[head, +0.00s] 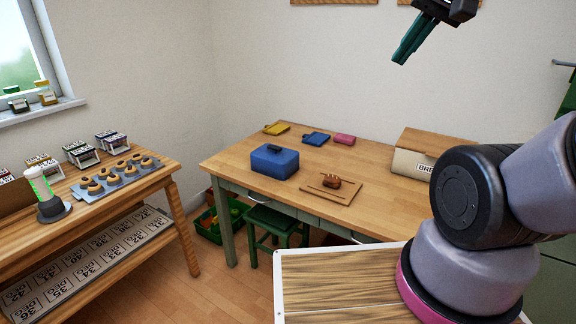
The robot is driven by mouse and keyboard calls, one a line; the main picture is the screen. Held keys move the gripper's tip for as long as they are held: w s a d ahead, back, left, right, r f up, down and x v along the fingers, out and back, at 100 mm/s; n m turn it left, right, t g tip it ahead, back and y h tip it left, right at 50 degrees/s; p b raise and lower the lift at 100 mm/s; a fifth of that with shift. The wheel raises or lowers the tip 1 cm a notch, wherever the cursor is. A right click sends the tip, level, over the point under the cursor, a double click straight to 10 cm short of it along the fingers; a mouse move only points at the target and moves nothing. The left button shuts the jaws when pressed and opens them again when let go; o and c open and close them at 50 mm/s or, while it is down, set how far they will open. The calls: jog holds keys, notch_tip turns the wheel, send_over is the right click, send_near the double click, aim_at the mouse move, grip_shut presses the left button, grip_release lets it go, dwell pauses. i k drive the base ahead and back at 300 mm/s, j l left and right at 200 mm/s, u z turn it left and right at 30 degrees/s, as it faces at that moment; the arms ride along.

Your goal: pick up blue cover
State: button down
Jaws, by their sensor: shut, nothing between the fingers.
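A blue, box-shaped cover (275,161) with a handle on top sits upright on the wooden table, left of the table's middle. A smaller, flat blue item (316,138) lies behind it to the right; I cannot tell exactly what it is. My gripper (402,55) is high at the upper right, in front of the wall. Its dark green fingers are together and empty, well above and apart from the table and both blue things. What is beneath the blue cover, if anything, is hidden.
The table (235,163) also holds a yellow item (277,128), a pink item (344,139), a board (335,192) with a small brown loaf, and a bread box (420,152). A green stool (275,222) stands beneath. A shelf with pastries (116,174) is at left.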

aim_at(278, 163)
jog(key=i+j+z, duration=0.25)
jog(key=i+j, duration=0.15)
jog(key=i+j+z, duration=0.25)
jog(key=j, duration=0.35)
jog(key=i, duration=0.1)
